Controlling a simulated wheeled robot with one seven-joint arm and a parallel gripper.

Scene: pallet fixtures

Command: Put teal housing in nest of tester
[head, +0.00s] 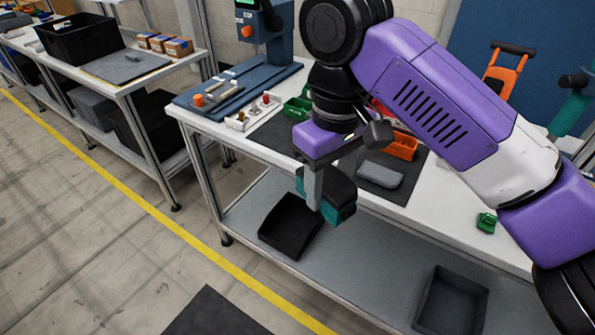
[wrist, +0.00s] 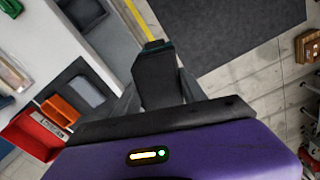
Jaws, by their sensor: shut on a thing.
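My gripper (head: 322,196) is shut on the teal housing (head: 345,212), a block with dark faces and teal edges. It holds the housing in the air in front of the bench's front edge, above the level of the lower shelf. In the wrist view the housing (wrist: 158,78) shows mostly its dark face, between my fingers (wrist: 158,98).
Black trays (head: 290,226) sit on the lower shelf. The floor in front is mostly clear.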

